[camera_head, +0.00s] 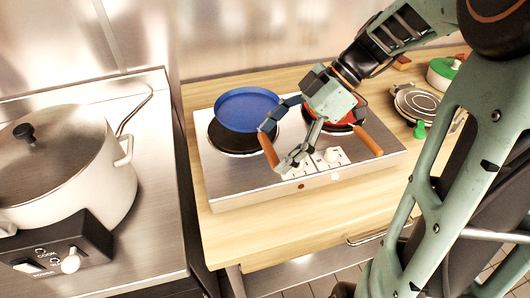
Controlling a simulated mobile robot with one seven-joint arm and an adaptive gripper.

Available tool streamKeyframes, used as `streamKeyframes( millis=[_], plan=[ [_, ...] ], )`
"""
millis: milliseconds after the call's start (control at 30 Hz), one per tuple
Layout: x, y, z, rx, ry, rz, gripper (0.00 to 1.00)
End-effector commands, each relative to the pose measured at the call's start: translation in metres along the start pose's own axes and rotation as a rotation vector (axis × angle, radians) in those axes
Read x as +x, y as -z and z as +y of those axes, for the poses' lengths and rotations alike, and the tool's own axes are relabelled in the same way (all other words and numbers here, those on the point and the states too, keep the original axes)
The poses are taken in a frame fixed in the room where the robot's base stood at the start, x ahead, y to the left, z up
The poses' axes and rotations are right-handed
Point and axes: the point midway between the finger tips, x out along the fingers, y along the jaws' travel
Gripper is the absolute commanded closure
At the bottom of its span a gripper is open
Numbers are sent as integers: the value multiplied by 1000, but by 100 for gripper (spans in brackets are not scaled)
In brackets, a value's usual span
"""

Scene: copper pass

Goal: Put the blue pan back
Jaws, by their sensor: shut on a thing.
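The blue pan (247,108) is over the back part of the left burner (236,145) of a two-burner hob (235,190). I cannot tell whether it touches the burner or hangs just above it. Its orange handle (269,152) points toward the front of the hob. My gripper (278,146) is shut on this handle, with the fingers around it. A red pan (349,124) sits on the right burner, partly hidden behind my gripper, and its orange handle (369,141) points to the front right.
A large lidded white pot (75,165) stands on the steel counter at left. The front counter strip is clear.

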Motion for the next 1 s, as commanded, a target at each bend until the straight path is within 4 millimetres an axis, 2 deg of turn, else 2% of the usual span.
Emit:
streamKeyframes(
  millis=[33, 300, 500, 900, 933, 1000],
  plan=[
    [8, 1, 2, -1, 4, 2, 59],
    [34, -1, 10, -1, 3, 2, 59],
    [52, -20, 11, 0, 1, 1, 59],
    [56, -24, 12, -2, -1, 0, 59],
    [56, -24, 11, -1, 0, -1, 14],
    [55, -23, 11, -1, 0, -1, 6]
  ],
)
